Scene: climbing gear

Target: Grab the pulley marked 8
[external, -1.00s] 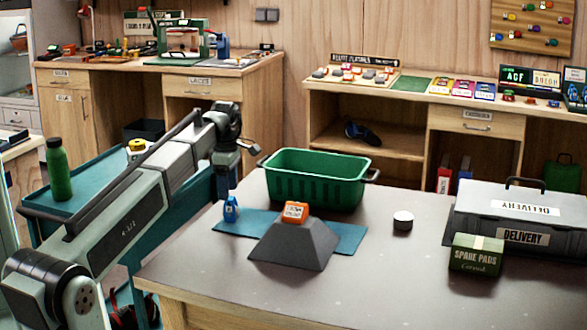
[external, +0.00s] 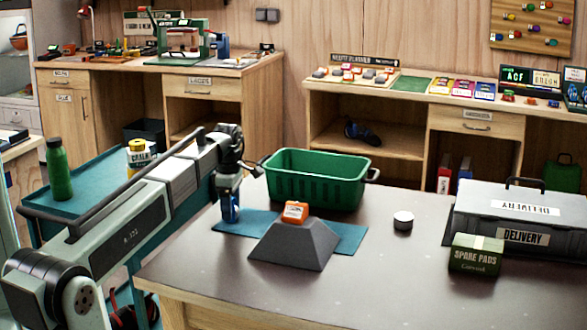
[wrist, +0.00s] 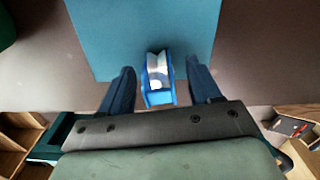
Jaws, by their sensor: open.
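A small blue pulley (external: 229,213) stands on the left end of the flat teal mat (external: 347,238). In the wrist view the blue pulley (wrist: 157,80) shows a silvery wheel and lies between my two fingers, with a gap on each side. My gripper (wrist: 158,88) is open around it; in the external view my gripper (external: 230,205) is low over the mat's left end and partly hides the pulley. An orange block-shaped item with a white label (external: 295,212) sits on top of a dark grey truncated pyramid (external: 293,245). I cannot read a number on either one.
A green basket (external: 316,185) stands behind the mat. A white-topped round tin (external: 403,221), a green Spare Pads box (external: 476,255) and a grey Delivery case (external: 520,215) are to the right. The front of the table is clear.

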